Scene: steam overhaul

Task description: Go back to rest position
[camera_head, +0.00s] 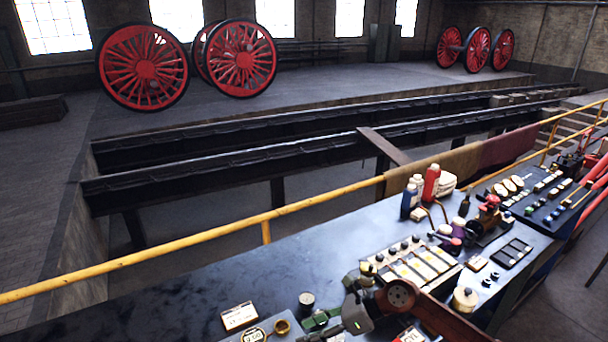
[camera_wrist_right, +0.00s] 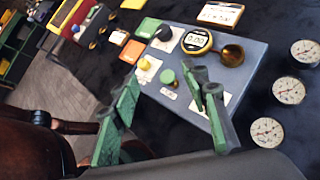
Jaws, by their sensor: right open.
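My right gripper (camera_head: 338,300) is low in the head view, above the dark bench, with its green fingers pointing left. In the right wrist view my right gripper (camera_wrist_right: 165,92) has its two green fingers spread wide apart with nothing between them. Behind the fingers lies a blue-grey panel (camera_wrist_right: 252,72) with a digital gauge (camera_wrist_right: 196,41), a brass cup (camera_wrist_right: 232,53) and small coloured knobs. Whether the fingers touch the panel cannot be told. My left gripper is not in view.
White dials (camera_wrist_right: 288,90) lie beside the panel. The bench's left part is clear.

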